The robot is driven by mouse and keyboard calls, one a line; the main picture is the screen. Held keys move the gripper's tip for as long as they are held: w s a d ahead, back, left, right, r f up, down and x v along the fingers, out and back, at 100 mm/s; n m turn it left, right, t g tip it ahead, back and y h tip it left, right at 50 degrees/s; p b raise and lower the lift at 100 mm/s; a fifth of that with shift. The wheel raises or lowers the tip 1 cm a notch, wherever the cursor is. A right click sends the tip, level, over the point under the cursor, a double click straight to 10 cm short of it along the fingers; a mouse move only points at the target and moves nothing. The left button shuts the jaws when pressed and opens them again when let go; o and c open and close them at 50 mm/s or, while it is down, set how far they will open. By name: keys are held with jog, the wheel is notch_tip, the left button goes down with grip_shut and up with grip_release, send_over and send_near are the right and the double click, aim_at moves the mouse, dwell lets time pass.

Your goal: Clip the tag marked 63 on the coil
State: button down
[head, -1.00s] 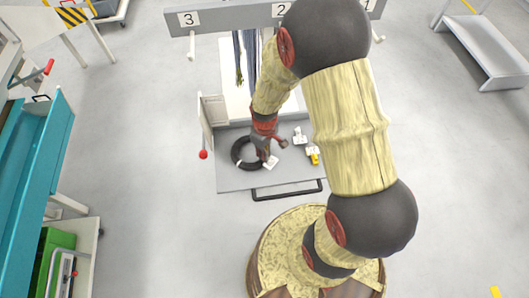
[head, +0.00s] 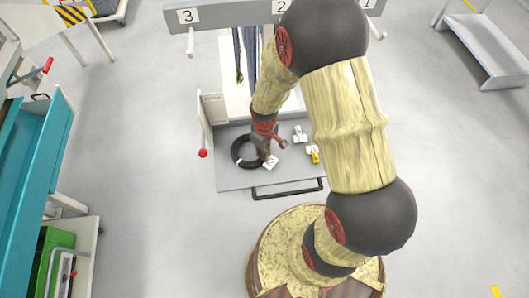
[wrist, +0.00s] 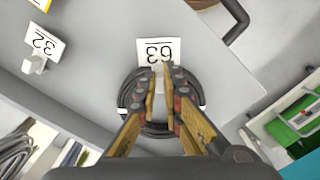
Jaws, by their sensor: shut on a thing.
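The black coil (head: 238,154) lies flat on the grey work surface, and it also shows in the wrist view (wrist: 128,95). My gripper (wrist: 160,72) is above the coil, its fingers shut on the white tag marked 63 (wrist: 152,48). The tag's number appears upside down in the wrist view. In the head view the tag (head: 271,162) is at the coil's right edge. The tag overlaps the coil's rim from above; my fingers hide its lower part, so I cannot tell whether it is clipped on.
A second white tag (wrist: 43,44), apparently marked 32, stands on the same surface. In the head view, other tags (head: 299,135) lie right of the coil, one with a yellow part (head: 315,156). A dark handle (head: 290,192) runs along the front edge. A red-knobbed lever (head: 203,153) stands left.

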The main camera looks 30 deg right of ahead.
jog(key=shift+f+b, duration=0.35)
jog(key=shift+f, duration=0.25)
dwell(0.7)
jog(key=c, duration=1.9)
grip_release()
jog(key=shift+o, duration=0.3)
jog(key=o, duration=0.3)
jog(key=shift+r, duration=0.1)
jog(key=shift+r+p, duration=2.65)
jog(key=shift+r, duration=0.8)
